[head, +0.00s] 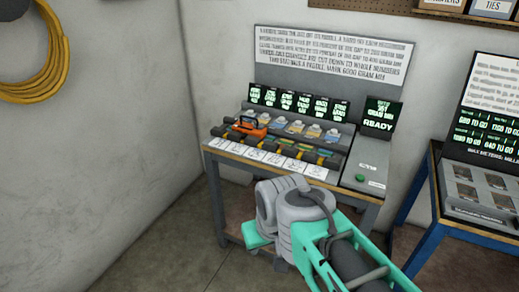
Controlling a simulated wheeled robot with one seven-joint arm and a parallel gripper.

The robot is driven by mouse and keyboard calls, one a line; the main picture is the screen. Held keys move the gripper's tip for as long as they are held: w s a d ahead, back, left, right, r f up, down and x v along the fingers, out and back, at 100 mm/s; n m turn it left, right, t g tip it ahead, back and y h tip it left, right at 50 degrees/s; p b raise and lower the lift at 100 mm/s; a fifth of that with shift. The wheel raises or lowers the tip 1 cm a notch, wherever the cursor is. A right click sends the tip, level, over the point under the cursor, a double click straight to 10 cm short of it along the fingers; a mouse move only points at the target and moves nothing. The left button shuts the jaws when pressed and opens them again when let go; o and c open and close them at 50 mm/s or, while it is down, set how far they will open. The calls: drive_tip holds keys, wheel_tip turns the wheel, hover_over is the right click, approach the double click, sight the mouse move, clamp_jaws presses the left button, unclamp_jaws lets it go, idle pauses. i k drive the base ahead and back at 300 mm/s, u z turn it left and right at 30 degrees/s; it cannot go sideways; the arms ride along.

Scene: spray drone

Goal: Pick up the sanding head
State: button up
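No thing in the head view can be made out for certain as the sanding head. An orange object with dark parts (247,127) sits at the left of the rows of small items on the bench (228,154). It is too small to tell what it is. My arm, teal and grey, reaches in from the lower right and ends in front of the bench's lower front. My gripper does not show. The arm hides part of the bench's front legs and lower shelf.
Small blue and yellow packs (295,127) stand in a row on the bench, with white cards (273,158) along its front. A grey unit with a READY screen (380,117) is at its right. A blue-framed bench (441,208) stands further right. Floor at left is clear.

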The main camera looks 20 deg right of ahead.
sight(257, 130)
drive_tip(key=u, duration=1.15)
drive_tip(key=i, duration=1.9)
drive_tip(key=z, duration=0.65)
drive_tip(key=i, duration=0.25)
drive_tip(key=z, duration=0.4)
